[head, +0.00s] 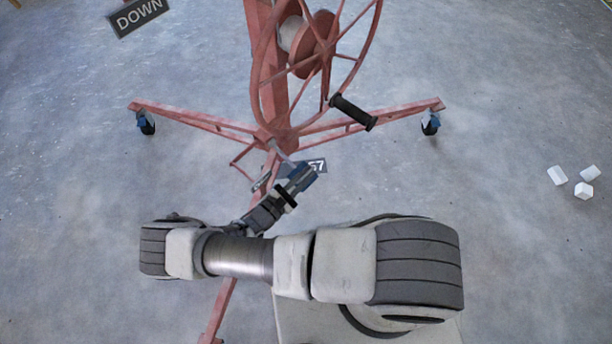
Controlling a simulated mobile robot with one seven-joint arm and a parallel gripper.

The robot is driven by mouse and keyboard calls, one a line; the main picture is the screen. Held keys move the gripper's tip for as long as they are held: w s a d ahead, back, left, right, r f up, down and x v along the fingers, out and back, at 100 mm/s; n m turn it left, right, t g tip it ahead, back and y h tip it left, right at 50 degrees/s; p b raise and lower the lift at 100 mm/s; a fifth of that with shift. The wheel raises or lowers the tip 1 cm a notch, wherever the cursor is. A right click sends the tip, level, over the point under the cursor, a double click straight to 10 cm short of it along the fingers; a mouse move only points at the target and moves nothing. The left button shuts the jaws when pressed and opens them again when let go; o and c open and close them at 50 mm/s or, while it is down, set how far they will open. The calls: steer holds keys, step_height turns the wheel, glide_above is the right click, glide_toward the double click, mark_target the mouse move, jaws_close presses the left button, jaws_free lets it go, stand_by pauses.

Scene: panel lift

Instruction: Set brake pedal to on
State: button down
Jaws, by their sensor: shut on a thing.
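The red panel lift (283,95) stands in front of me, with its legs spread over the floor.
A large red wheel with a black handle (353,112) hangs above my gripper. Caster legs (195,117) reach out to both sides. A "DOWN" sign (138,14) is at upper left. White blocks (582,190) lie at right.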

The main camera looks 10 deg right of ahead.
steer(key=shift+a+f, duration=0.1)
steer(key=c, duration=0.9)
jaws_free()
steer(key=p+v, duration=0.2)
steer(key=v, duration=1.5)
steer(key=shift+s+a, duration=0.15)
steer(key=shift+s, duration=0.05)
